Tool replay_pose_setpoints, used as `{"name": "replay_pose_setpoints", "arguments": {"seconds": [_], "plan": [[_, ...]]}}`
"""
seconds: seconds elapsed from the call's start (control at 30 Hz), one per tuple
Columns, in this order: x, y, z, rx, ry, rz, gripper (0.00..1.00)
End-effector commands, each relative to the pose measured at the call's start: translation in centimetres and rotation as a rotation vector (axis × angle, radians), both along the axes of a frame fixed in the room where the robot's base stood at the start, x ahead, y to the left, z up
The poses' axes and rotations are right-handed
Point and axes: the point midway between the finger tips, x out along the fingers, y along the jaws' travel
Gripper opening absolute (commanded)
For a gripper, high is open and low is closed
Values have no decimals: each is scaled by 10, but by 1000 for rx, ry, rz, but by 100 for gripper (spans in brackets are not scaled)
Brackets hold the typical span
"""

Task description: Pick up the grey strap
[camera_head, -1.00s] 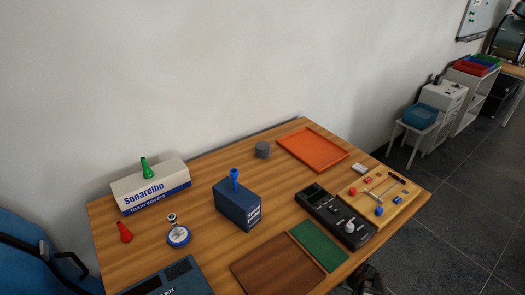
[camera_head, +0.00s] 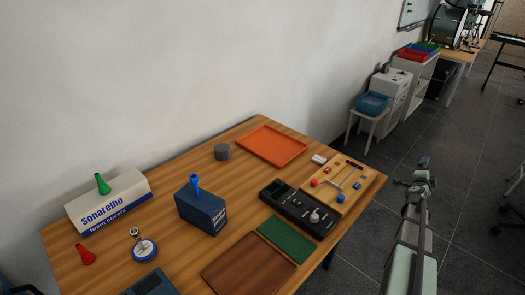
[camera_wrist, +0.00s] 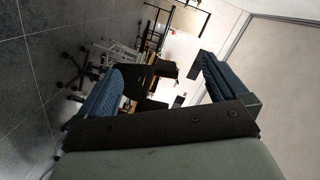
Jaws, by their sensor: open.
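A short grey round thing (camera_head: 222,152) stands near the back edge of the wooden table, left of the orange tray. It may be the grey strap rolled up; it is too small to tell. No other grey strap shows clearly. My gripper (camera_head: 423,165) is at the right in the head view, off the table's right side and far from the grey thing. In the wrist view my gripper (camera_wrist: 162,67) is open, with its blue-padded fingers apart and nothing between them. That view shows floor and distant furniture, not the table top.
The table (camera_head: 120,210) holds an orange tray (camera_head: 270,146), a white box (camera_head: 108,203), a dark blue box (camera_head: 201,209), a black instrument (camera_head: 297,209), a wooden board with small parts (camera_head: 336,185), a green mat (camera_head: 287,239) and a brown board (camera_head: 247,265). Bare wood surrounds the grey thing.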

Motion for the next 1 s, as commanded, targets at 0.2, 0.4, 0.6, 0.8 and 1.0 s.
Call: {"name": "replay_pose_setpoints", "arguments": {"seconds": [0.2,0.4,0.6,0.8,1.0], "plan": [[30,-4,43,-20,-52,10,100],[88,43,65,-94,22,168,100],[149,121,70,-214,162,402,100],[215,244,73,-419,351,741,100],[252,376,74,-672,531,1094,100]]}}
